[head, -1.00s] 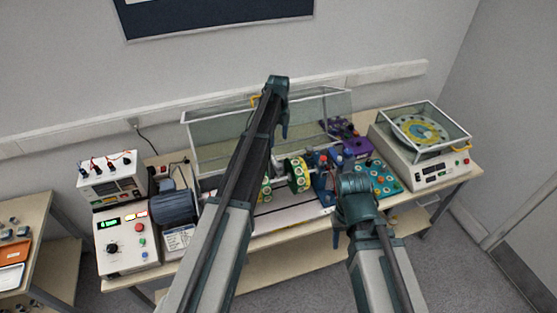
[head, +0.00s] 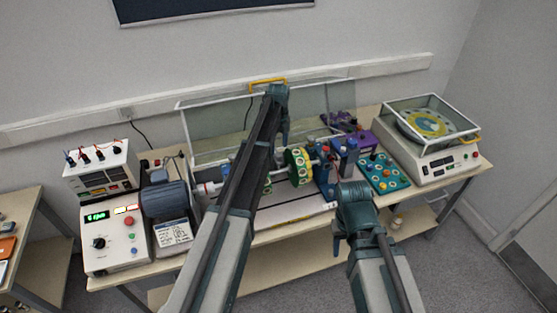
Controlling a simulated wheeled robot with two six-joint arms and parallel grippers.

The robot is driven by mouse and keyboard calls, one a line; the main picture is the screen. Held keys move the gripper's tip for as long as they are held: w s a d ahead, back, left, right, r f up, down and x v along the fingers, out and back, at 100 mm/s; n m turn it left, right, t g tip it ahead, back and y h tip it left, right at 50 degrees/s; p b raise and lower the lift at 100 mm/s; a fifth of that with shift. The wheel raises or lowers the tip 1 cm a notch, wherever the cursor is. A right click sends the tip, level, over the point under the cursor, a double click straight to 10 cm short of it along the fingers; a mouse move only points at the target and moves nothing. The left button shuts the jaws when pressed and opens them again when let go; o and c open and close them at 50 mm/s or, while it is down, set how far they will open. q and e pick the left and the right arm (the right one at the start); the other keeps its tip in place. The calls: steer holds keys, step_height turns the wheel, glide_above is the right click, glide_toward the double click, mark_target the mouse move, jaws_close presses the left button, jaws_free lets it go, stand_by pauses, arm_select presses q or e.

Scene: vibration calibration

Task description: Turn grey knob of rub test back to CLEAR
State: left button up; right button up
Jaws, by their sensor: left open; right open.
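The test rig stands in the middle of the bench, with a green disc (head: 299,166) on its shaft and blue supports (head: 326,178) beside it. I cannot pick out the grey rub-test knob; it is too small or hidden behind my arms. My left gripper (head: 281,122) is open and empty, raised in front of the clear guard (head: 325,105), with its arm crossing the rig's left half.
A control box (head: 116,240) with a black knob and green display stands left, beside a motor (head: 164,199). A teal tray (head: 385,173) of small parts and a covered balancer (head: 432,160) stand right. A purple case (head: 360,143) sits behind the tray. Another table (head: 24,212) is far left.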

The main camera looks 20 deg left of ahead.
mark_target(279, 155)
arm_select(q)
step_height(279, 155, down, 4)
steer(key=b, duration=0.2)
steer(key=shift+r+b, duration=0.15)
steer(key=shift+b, duration=0.15)
arm_select(e)
step_height(279, 155, down, 4)
steer(key=shift+r, duration=0.15)
arm_select(q)
steer(key=shift+r, duration=0.1)
jaws_close()
